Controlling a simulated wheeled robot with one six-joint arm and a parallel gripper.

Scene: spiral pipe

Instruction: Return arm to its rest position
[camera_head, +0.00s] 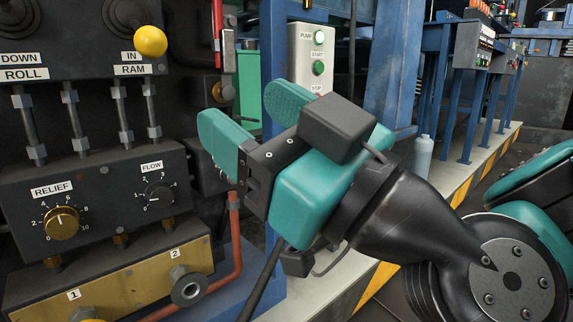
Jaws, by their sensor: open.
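My gripper (253,114) is teal and black and sits in the middle of the view. Its two teal fingers point up and to the left and stand apart, with nothing visible between them. My arm comes in from the lower right. The gripper is in front of a grey box with PUMP, START and STOP labels (309,48) and to the right of the black RELIEF and FLOW panel (100,190). I cannot tell how far the fingers are from either one.
A yellow knob (150,41) sticks out by the ROLL and RAM labels. A copper-red pipe (236,240) runs below the gripper. Blue posts (396,60) stand behind. A yellow-black striped floor edge (462,193) and a grey bottle (423,154) are to the right.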

